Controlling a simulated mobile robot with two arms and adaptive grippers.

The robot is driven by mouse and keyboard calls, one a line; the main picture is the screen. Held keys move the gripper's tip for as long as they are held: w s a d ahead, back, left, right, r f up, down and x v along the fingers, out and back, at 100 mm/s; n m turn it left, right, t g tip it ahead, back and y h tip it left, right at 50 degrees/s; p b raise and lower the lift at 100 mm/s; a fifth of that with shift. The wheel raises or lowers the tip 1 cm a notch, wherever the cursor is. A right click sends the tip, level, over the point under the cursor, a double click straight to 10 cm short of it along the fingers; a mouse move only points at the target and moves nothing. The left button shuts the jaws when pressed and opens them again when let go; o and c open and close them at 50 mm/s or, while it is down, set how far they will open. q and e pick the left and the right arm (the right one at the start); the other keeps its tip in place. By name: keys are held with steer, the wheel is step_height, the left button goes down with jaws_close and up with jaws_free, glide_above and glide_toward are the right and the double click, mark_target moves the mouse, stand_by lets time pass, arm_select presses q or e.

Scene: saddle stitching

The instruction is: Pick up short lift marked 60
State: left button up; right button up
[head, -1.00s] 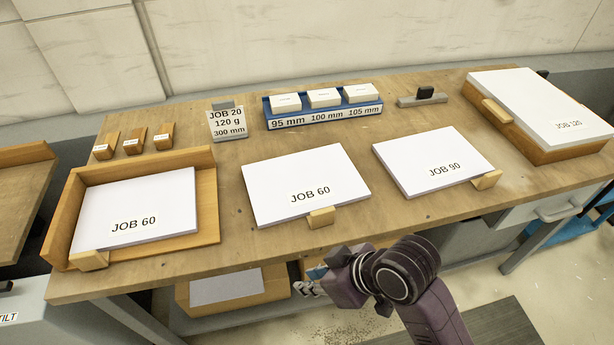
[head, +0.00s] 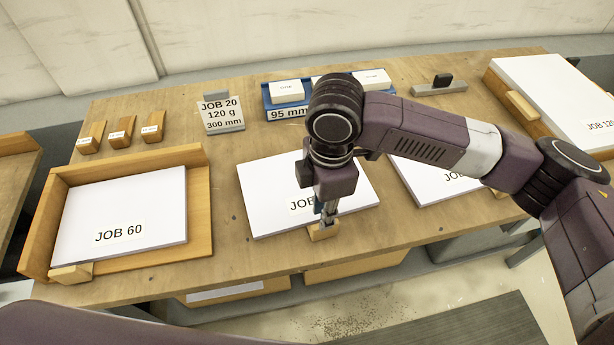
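A white paper stack labelled JOB 60 (head: 265,200) lies in the middle of the table. A small wooden block (head: 322,232) sits at its front edge. My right gripper (head: 326,218) points down over that front edge, right at the block, and covers part of the label. I cannot tell whether its fingers touch the paper or block, or how far apart they are. Another white stack labelled JOB 60 (head: 125,210) lies in a wooden tray (head: 200,215) at the left, with a small block at its front corner. My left gripper is out of view.
A stack labelled JOB 90 (head: 425,180) lies to the right, partly behind my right arm. A JOB 120 stack (head: 560,95) stands far right. A JOB 20 sign (head: 221,112), a blue holder (head: 288,112) and several small wooden blocks (head: 120,132) are along the back.

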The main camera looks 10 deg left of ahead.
steer(key=shift+w+d, duration=0.25)
steer(key=shift+d, duration=0.05)
steer(key=shift+f, duration=0.2)
steer(key=shift+s+f+p, duration=0.2)
steer(key=shift+f+p, duration=0.15)
steer(key=shift+f, duration=0.55)
step_height(320, 180, down, 4)
steer(key=shift+d+f+p, duration=0.1)
steer(key=shift+f+p, duration=0.15)
steer(key=shift+p, duration=0.6)
steer(key=shift+f, duration=0.4)
steer(key=shift+c, duration=0.6)
jaws_close()
